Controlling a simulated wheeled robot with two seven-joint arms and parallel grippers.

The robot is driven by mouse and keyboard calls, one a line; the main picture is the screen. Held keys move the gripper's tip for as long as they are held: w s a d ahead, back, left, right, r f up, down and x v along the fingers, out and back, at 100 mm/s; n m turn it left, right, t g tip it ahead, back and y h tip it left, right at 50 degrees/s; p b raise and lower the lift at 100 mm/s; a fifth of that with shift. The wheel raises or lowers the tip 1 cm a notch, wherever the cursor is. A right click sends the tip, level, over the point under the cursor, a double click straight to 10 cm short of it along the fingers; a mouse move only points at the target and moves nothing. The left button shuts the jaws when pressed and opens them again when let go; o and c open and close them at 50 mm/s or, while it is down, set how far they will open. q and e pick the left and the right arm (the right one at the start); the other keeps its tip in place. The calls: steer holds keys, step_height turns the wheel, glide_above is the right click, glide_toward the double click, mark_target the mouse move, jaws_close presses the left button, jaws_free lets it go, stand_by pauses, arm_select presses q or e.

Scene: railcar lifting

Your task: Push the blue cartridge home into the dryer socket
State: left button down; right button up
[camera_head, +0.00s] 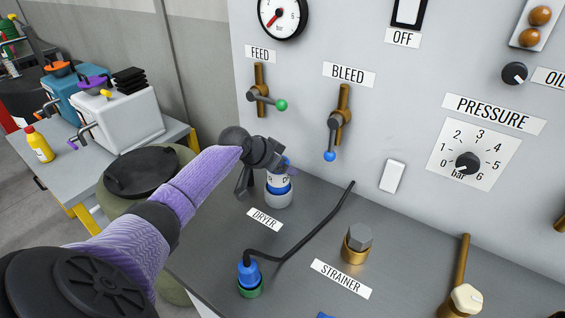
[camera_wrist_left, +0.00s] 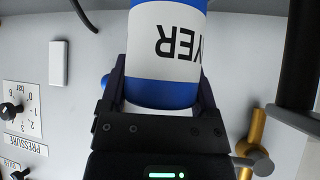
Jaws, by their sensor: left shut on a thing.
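The blue cartridge (camera_head: 279,183) is a white-and-blue cylinder with a lettered label. It stands upright in the head view at the grey dryer socket (camera_head: 278,198), behind the DRYER label (camera_head: 265,219). I cannot tell how deep it sits. My left gripper (camera_head: 268,170) is at the cartridge's upper part and is shut on it. In the left wrist view the cartridge (camera_wrist_left: 165,55) fills the space between the fingers of my left gripper (camera_wrist_left: 160,105), its label reading upside down. The gripper hides part of the cartridge's top in the head view. My right gripper is in neither view.
The panel's FEED valve (camera_head: 262,90) and BLEED valve (camera_head: 340,120) stand close behind my left gripper. A black cable (camera_head: 310,235) runs from a blue plug (camera_head: 248,272) across the deck. The strainer (camera_head: 356,243) stands to the right. A side table (camera_head: 68,185) is at left.

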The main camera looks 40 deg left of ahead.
arm_select(q)
steer(key=shift+f+b, duration=0.35)
steer(key=shift+f, duration=0.25)
jaws_free()
steer(key=p+v, duration=0.3)
steer(key=v, duration=0.7)
steer(key=shift+p, duration=0.35)
